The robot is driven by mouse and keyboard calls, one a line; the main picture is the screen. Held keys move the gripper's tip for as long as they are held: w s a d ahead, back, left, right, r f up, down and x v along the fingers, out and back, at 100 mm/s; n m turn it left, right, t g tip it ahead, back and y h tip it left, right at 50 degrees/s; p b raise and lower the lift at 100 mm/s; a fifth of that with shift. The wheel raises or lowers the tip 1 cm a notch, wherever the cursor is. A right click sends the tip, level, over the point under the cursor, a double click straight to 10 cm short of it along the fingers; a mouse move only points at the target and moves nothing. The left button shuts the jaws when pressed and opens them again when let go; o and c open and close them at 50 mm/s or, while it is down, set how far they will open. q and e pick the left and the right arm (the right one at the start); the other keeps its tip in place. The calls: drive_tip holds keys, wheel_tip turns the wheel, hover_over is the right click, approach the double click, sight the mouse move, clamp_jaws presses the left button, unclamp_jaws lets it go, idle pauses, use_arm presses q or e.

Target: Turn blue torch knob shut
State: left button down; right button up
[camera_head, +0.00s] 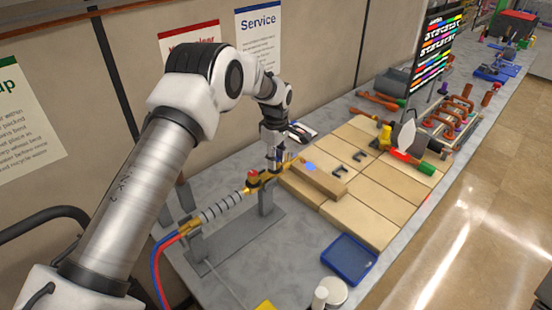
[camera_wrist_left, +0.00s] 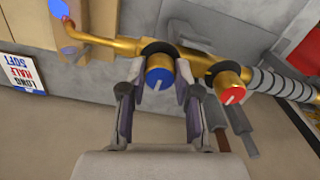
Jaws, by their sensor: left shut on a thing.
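A brass torch (camera_head: 222,206) with a grey ribbed handle lies across a grey stand on the bench; its ribbed handle also shows in the wrist view (camera_wrist_left: 280,84). The blue torch knob (camera_wrist_left: 159,73), with a white line on its face, sits on the brass body. My left gripper (camera_head: 275,162) reaches down over it and is shut on it, one finger on each side. The gripper hides the blue knob in the head view. A red knob (camera_wrist_left: 229,84) sits beside it, also in the head view (camera_head: 252,174). My right gripper is not in view.
A blue flame (camera_head: 309,166) shows at the torch tip, beside tan bricks (camera_head: 370,210). Red and blue hoses (camera_head: 157,270) run from the handle end. A blue tray (camera_head: 349,259) stands at the front. Copper pipe parts (camera_head: 455,110) stand farther back.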

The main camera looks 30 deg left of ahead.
use_arm(q)
drive_tip(key=shift+f, duration=0.15)
drive_tip(key=m+b, duration=0.1)
drive_tip(key=m, duration=0.3)
drive_tip(key=shift+s, duration=0.1)
drive_tip(key=m, duration=0.4)
drive_tip(key=shift+a+b, duration=0.1)
drive_tip(key=shift+b, duration=0.2)
drive_tip(key=m, duration=0.9)
drive_tip(key=shift+b, duration=0.3)
drive_tip(key=shift+m, duration=0.3)
